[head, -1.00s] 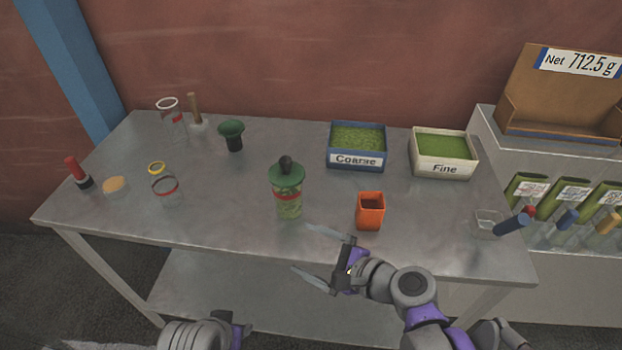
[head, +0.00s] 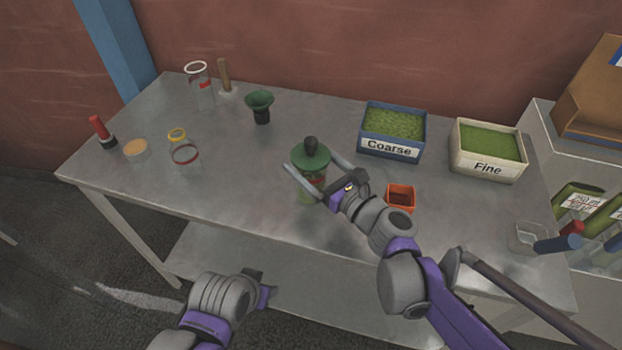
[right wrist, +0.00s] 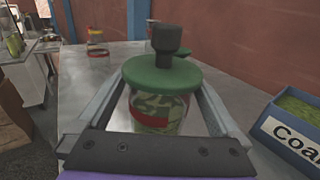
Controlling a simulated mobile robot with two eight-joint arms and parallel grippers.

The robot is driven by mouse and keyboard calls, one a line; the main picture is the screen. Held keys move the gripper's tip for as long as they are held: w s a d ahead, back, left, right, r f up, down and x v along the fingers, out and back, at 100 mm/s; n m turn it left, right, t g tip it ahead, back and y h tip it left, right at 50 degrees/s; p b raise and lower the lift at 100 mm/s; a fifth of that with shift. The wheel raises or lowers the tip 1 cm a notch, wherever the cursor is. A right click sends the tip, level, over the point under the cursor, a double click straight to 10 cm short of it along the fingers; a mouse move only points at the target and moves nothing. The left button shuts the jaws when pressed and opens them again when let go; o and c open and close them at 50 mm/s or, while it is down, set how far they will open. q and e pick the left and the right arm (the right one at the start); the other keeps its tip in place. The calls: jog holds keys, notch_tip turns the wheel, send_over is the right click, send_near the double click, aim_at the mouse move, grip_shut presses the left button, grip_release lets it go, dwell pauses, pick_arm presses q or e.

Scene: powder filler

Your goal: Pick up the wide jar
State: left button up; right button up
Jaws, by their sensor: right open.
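A clear jar with a green lid, black knob, red band and green contents (head: 306,190) stands upright near the table's front edge. It fills the middle of the right wrist view (right wrist: 155,112). My right gripper (head: 311,164) is open, with one finger on each side of this jar; I cannot tell whether they touch it. Two other clear jars stand at the left: one with a white rim (head: 202,96), one with a yellow rim and red band (head: 185,154). My left gripper (head: 265,291) is low in front of the table; its jaws are unclear.
An orange cup (head: 401,197) stands close to the right of my right gripper. Behind are the blue Coarse tray (head: 390,149) and the white Fine tray (head: 487,168). A dark green funnel-like piece (head: 260,103) stands behind the lidded jar.

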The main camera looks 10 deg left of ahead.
jog(key=x, duration=0.3)
jog(key=shift+w+a, duration=0.1)
jog(key=shift+a, duration=0.05)
jog(key=c, duration=1.2)
